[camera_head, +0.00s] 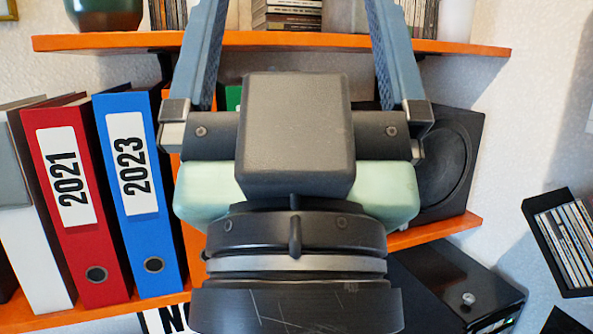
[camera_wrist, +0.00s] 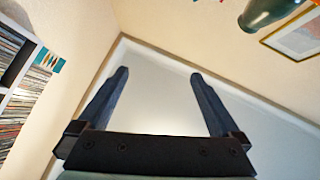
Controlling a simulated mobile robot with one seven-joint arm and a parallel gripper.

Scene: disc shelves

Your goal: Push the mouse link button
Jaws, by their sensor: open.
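I cannot make out a mouse or a link button in either view; my arm and gripper cover the middle of the head view. A black box-shaped device (camera_head: 436,270) at the lower right has a round silver knob (camera_head: 468,298) on it; I cannot tell whether it bears the button. My gripper (camera_wrist: 158,75) is open and empty, its two dark blue fingers spread wide. In the wrist view they point towards bare pale surfaces. In the head view the fingers run up past the top edge, in front of the shelves.
An orange upper shelf (camera_head: 110,41) carries a pot (camera_head: 105,14) and upright discs. Red (camera_head: 87,255) and blue (camera_head: 124,95) binders stand at left. A black speaker (camera_head: 455,135) is behind my gripper at right. A disc rack (camera_head: 563,235) is far right. The wrist view shows a framed picture (camera_wrist: 295,38).

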